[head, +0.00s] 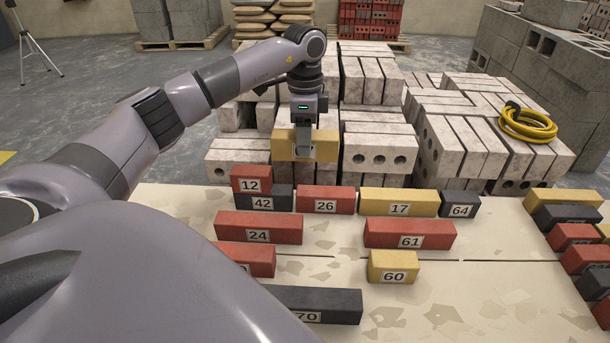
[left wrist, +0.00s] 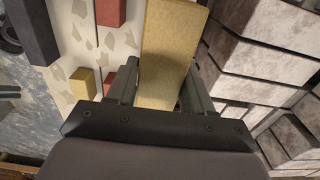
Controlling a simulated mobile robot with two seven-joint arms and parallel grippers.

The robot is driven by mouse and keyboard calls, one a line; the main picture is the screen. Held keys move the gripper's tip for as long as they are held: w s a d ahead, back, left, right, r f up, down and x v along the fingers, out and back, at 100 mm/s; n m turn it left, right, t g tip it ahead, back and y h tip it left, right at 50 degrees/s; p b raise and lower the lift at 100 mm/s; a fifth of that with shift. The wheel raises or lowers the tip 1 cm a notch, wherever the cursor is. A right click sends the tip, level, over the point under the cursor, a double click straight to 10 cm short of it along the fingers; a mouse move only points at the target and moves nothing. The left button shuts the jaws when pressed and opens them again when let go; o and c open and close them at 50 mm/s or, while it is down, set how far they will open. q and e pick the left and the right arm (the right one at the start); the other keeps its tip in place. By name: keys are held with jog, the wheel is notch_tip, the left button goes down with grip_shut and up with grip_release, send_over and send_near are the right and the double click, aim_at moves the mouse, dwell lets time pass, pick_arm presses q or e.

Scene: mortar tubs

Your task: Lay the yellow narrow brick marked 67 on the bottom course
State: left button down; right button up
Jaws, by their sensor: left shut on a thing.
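My left gripper (head: 304,143) is shut on a yellow brick (head: 326,147) and holds it level behind the numbered bricks, in front of the pale block stacks. The held brick also shows in the left wrist view (left wrist: 165,50), between both fingers; no number can be read on it. A row on the pale board has dark brick 42 (head: 280,200), red brick 26 (head: 325,195), yellow brick 17 (head: 398,198) and dark brick 64 (head: 460,211). Red brick 12 (head: 250,172) shows just above 42, apparently resting on it. My right gripper is not in view.
Nearer lie red 24 (head: 258,223), red 61 (head: 408,228), yellow 60 (head: 393,260) and dark 70 (head: 335,305). More bricks lie at the right edge (head: 570,213). Pale block stacks (head: 380,140) stand close behind. A yellow hose (head: 528,126) lies on the right stack.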

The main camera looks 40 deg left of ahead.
pick_arm(q)
notch_tip(320, 180, down, 10)
jog(key=shift+r+b, duration=0.1)
jog(key=shift+b, duration=0.5)
jog(key=shift+c, duration=2.2)
grip_release()
jog(key=shift+f, duration=0.2)
notch_tip(320, 180, up, 12)
jog(key=shift+r+p, duration=0.2)
jog(key=shift+p, duration=0.65)
